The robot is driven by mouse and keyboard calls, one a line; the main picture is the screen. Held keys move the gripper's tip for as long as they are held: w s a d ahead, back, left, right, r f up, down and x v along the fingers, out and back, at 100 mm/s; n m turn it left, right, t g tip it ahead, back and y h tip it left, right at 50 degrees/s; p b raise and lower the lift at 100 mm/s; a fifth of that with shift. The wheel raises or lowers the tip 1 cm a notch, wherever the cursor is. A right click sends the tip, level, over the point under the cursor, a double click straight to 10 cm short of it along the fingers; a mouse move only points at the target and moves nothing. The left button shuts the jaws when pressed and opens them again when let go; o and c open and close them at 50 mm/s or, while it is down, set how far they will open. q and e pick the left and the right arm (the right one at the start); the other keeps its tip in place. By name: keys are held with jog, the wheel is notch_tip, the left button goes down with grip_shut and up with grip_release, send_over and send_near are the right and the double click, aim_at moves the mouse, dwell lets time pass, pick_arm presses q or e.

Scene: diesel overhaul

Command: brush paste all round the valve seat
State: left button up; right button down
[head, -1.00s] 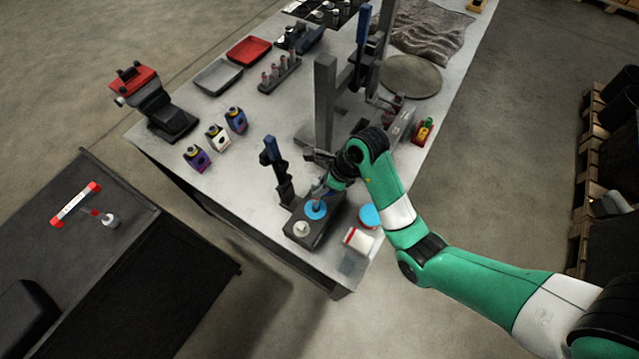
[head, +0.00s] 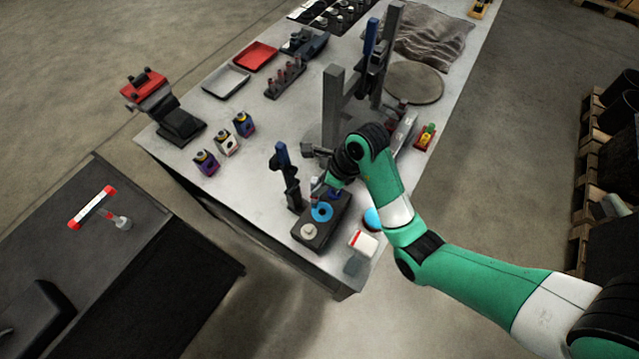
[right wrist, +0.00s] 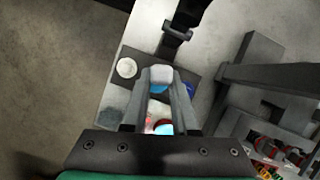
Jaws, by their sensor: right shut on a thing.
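A dark block (head: 324,237) on the bench's near end has a bright blue ring (head: 322,212), apparently the valve seat, and a pale round disc (head: 308,230) beside it. My right gripper (head: 318,190) is just above and behind the blue ring, pointing down. In the right wrist view, its fingers (right wrist: 165,88) are shut on a small pale piece (right wrist: 160,74), probably the brush. Blue shows just below it. The brush tip is hidden, so I cannot tell whether it touches the ring. My left gripper is out of view.
A blue round thing (head: 373,219), half hidden by my right arm, and a white tub with red (head: 363,243) stand right of the block. A dark upright stand (head: 288,178) is close on its left. A grey post (head: 333,105) rises behind.

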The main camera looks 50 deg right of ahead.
aim_at(317, 181)
jog(key=shift+r+p, duration=1.5)
jog(key=shift+r, duration=0.3)
